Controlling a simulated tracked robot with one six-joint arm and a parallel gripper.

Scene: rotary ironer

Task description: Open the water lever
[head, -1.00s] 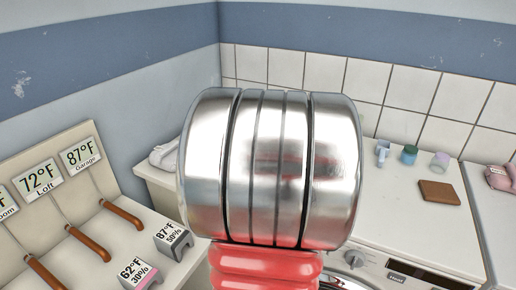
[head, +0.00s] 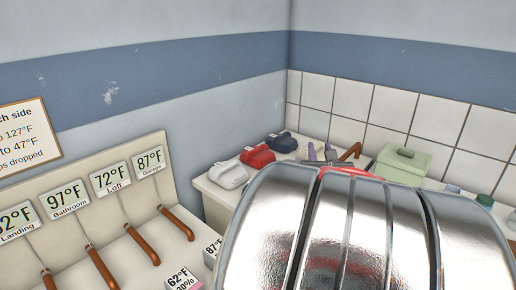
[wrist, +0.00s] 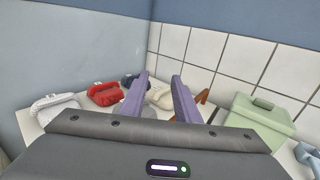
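I cannot tell for sure which thing is the water lever. A brown, bent handle-like piece (head: 352,152) shows on the far counter, just right of my gripper (head: 320,147), partly hidden by my arm. In the wrist view the same brown piece (wrist: 203,98) shows right of the right finger, mostly hidden behind it. My gripper (wrist: 158,77) has two purple fingers, apart, with nothing held between them. Long brown handles (head: 148,246) slant from the panel at left, below signs reading Landing, Bathroom, Loft (head: 111,178) and Garage.
A pale green lidded box (head: 403,166) is right of the gripper. Tiled wall rises behind. My arm hides much of the lower right.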

